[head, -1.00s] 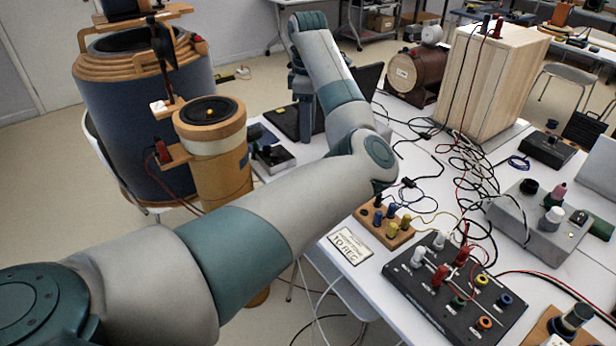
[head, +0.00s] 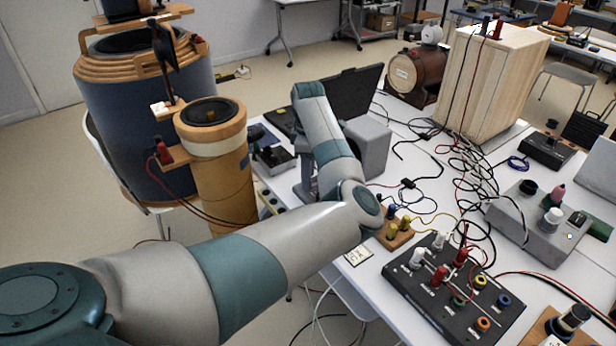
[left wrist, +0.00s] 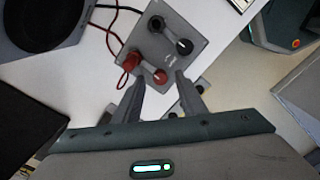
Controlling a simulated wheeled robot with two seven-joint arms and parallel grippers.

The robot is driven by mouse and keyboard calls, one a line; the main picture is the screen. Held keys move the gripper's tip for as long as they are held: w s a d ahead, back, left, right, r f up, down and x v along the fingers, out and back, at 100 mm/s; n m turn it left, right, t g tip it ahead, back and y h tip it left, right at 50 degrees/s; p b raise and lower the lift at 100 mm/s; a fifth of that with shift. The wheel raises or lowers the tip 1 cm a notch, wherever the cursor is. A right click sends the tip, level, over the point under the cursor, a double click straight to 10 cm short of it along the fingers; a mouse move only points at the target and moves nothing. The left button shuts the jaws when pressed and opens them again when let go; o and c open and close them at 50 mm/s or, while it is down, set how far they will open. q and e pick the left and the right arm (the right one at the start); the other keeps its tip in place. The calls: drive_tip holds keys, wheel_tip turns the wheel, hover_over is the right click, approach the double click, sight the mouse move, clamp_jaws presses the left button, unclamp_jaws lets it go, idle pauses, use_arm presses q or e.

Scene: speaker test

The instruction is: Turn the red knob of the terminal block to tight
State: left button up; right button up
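The terminal block (left wrist: 170,45) is a small grey plate on a white table, in the left wrist view. It carries a red knob (left wrist: 160,77), a red post (left wrist: 132,60) with a red cable, a black knob (left wrist: 185,46) and a black post (left wrist: 157,22). My left gripper (left wrist: 158,79) is open, with its fingertips apart on either side of the red knob; I cannot tell if they touch it. In the head view my left arm (head: 325,140) appears to hide the block and the fingertips. My right gripper is not in view.
A grey speaker box (head: 368,140) and an open laptop (head: 352,95) stand behind my arm. A wooden terminal board (head: 396,238), a card (head: 358,252) and a black panel with posts (head: 450,300) lie nearer. Loose cables (head: 465,160) cross the table.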

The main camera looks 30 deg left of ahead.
use_arm(q)
drive_tip(key=shift+f, duration=0.9)
clamp_jaws()
drive_tip(key=shift+p, duration=0.3)
